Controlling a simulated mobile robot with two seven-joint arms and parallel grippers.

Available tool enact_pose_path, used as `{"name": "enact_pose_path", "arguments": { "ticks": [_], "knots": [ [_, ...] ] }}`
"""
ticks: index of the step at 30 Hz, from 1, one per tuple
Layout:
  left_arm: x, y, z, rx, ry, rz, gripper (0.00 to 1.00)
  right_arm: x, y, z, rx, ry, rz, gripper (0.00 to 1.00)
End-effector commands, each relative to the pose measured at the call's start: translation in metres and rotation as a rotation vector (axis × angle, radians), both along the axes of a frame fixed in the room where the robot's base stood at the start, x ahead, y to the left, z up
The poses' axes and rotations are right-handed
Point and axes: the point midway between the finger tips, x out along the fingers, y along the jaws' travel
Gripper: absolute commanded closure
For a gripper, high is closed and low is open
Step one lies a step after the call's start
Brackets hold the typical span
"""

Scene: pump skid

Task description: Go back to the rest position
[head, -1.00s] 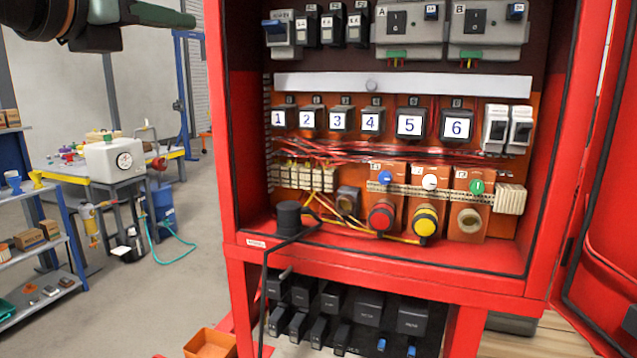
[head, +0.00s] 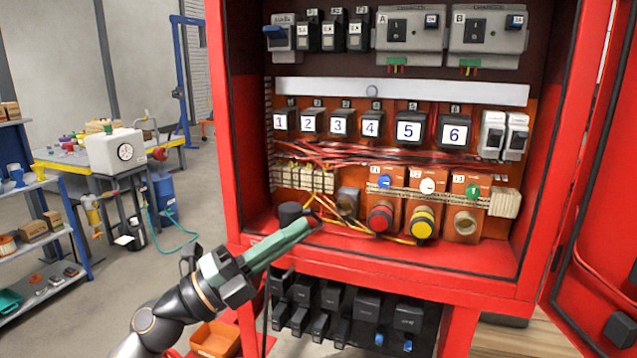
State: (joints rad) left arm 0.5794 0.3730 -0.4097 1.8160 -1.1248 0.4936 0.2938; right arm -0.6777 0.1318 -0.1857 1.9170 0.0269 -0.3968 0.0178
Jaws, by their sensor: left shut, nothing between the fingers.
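My left gripper (head: 308,224) comes in from the lower left in the head view. Its green fingers are shut with nothing between them. The fingertips show in front of the lower left of the open red cabinet (head: 224,150), near its floor and the black cylinder (head: 290,213). Part of that cylinder is hidden behind the fingers. I cannot tell whether the fingers touch anything. My right gripper is not in view.
The cabinet holds numbered black modules (head: 409,127), a red button (head: 380,217) and a yellow button (head: 423,222). Its open door (head: 592,200) stands at the right. Black parts (head: 368,308) and an orange bin (head: 215,338) are below. A shelf (head: 45,240) and workbench stand left, with clear floor between.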

Motion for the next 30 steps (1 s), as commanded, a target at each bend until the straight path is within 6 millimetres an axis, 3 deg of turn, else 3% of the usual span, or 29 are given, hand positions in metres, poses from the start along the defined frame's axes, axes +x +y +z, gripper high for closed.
{"name": "enact_pose_path", "arguments": {
  "ticks": [8,13,17,21,25,30],
  "knots": [
    [0.011,0.056,-0.119,-0.453,0.559,0.160,1.00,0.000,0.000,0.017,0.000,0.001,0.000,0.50],
    [-0.011,0.093,-0.226,-0.667,0.937,0.332,1.00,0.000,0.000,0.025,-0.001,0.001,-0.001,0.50],
    [-0.055,0.114,-0.312,-0.796,1.235,0.483,1.00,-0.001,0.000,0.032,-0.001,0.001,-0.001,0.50],
    [-0.122,0.127,-0.390,-0.894,1.528,0.634,1.00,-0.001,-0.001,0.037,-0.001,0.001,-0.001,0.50],
    [-0.180,0.130,-0.435,-0.948,1.732,0.737,1.00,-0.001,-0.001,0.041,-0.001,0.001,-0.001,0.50],
    [-0.223,0.130,-0.461,-0.978,1.870,0.806,1.00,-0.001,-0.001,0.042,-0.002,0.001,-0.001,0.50]
  ]
}}
